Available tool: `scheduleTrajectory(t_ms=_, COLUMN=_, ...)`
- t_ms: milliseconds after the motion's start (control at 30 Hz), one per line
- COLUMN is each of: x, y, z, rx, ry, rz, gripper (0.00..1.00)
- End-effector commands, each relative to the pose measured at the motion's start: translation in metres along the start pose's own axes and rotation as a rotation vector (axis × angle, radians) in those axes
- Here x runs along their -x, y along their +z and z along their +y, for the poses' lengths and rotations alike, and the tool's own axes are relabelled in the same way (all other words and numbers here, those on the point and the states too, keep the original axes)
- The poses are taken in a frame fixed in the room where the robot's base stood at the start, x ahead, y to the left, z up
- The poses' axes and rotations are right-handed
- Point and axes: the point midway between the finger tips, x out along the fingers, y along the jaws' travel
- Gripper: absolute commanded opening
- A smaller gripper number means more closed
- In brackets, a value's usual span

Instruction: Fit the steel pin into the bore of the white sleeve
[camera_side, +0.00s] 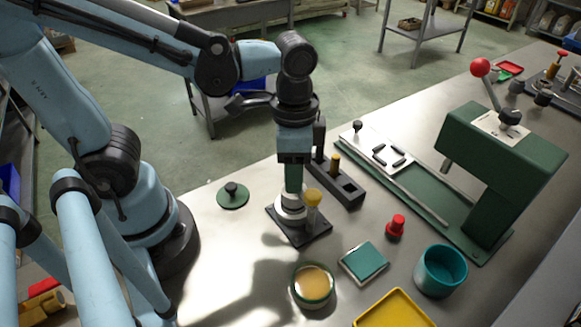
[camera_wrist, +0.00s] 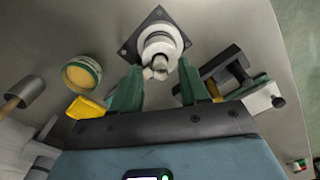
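The white sleeve (camera_side: 291,214) stands on a dark square plate (camera_side: 318,227); the wrist view shows it from above (camera_wrist: 158,42), with light and grey rings. My gripper (camera_side: 292,190) is directly over it, pointing down with green fingers. In the wrist view my gripper's fingertips (camera_wrist: 162,68) are spread apart, either side of the sleeve's near edge. A small pale, shiny round end (camera_wrist: 155,73), likely the steel pin, shows between them, close to the left finger. A gap shows on its right. The bore is hidden, and I cannot tell how deep the pin sits.
A black block with holes (camera_side: 345,188) stands behind to the right. A red knob (camera_side: 396,226), teal pad (camera_side: 364,262), round tin (camera_side: 312,285), teal cup (camera_side: 441,270) and yellow tray (camera_side: 393,311) lie in front. A green press (camera_side: 500,165) rises at right.

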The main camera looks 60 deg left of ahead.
Motion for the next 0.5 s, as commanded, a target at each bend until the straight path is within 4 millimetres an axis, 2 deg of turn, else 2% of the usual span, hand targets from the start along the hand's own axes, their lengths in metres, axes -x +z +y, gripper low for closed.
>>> scheduleTrajectory(t_ms=333, x=0.003, y=0.000, z=0.000, rx=0.000, ry=0.000, rz=0.000, gripper=0.44)
scheduleTrajectory(t_ms=500, x=0.017, y=0.000, z=0.000, rx=0.000, ry=0.000, rz=0.000, gripper=0.44)
